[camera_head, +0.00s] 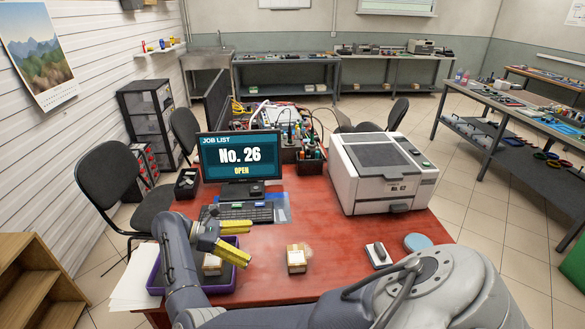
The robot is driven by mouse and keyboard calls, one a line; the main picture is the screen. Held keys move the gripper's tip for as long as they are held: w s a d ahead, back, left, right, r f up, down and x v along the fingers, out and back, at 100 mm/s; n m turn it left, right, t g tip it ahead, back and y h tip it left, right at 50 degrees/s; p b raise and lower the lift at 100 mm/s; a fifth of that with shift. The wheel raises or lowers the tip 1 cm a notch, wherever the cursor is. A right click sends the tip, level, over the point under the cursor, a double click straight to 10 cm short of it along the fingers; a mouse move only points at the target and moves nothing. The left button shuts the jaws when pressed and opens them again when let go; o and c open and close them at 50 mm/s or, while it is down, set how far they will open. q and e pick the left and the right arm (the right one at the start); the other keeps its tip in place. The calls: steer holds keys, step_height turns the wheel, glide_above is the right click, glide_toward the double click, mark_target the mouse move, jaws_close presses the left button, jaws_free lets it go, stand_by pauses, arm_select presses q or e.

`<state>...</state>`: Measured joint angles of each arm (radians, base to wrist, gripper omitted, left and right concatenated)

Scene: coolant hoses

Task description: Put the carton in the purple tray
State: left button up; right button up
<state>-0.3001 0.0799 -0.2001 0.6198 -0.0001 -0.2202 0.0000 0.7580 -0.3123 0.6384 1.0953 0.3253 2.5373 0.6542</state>
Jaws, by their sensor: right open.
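The purple tray (228,289) lies at the left front of the red table, partly hidden by my right arm. A small brown carton (212,265) with a pale top shows inside the tray, next to my forearm. A second, similar carton (296,260) stands upright on the table, to the right of the tray and apart from it. My right gripper (243,243), with yellow fingers, reaches across to the left and is above the tray. Its fingers are spread and nothing is between them. My left gripper is not in view.
A white printer-like machine (383,172) is at the back right. The table's middle is clear.

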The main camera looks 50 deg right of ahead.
mark_target(300, 254)
steer(key=x, duration=1.7)
steer(key=shift+s+a, duration=0.1)
steer(key=shift+c, duration=0.2)
steer(key=c, duration=1.3)
